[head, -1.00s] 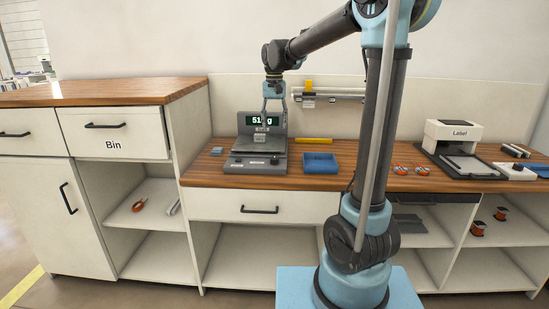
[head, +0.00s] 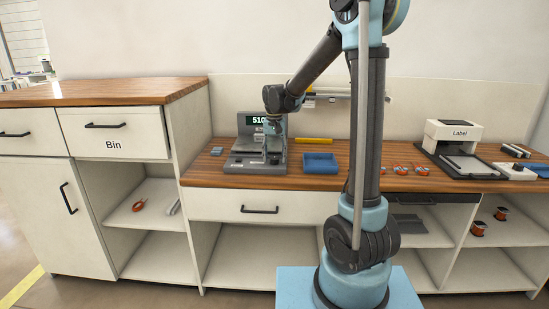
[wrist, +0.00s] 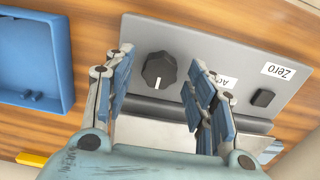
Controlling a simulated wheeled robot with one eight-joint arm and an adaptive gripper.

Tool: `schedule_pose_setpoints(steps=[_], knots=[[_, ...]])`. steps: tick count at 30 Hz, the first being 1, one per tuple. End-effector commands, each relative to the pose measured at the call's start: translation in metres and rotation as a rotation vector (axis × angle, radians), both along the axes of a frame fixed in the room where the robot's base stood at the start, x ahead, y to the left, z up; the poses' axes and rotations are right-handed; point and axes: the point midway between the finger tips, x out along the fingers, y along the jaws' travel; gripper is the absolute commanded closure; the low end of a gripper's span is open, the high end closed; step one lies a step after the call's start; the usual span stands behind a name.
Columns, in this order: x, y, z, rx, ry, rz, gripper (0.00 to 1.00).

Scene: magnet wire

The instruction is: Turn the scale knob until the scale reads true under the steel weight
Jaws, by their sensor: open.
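The grey scale (head: 240,163) stands on the wooden counter. My gripper (wrist: 160,66) is open, with one blue-padded finger to each side of the knob and no clear contact. In the head view, my gripper (head: 272,152) is in front of the scale. I cannot make out the steel weight.
A black button (wrist: 263,97) beside a "Zero" label (wrist: 278,71) is right of the knob. A blue tray (head: 320,157) stands right of the scale; a yellow bar (head: 314,140) lies behind it. A small blue block (head: 216,151) lies left. Orange items (head: 402,168) and a label printer (head: 452,135) stand further right.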

Motion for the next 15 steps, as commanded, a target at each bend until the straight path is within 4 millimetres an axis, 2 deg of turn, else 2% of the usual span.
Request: schedule_pose_setpoints(steps=[11, 15], knots=[[0.0001, 0.0000, -0.0050, 0.000, 0.000, 0.000, 0.49], [0.0001, 0.0001, -0.0049, 0.000, 0.000, 0.000, 0.79]])
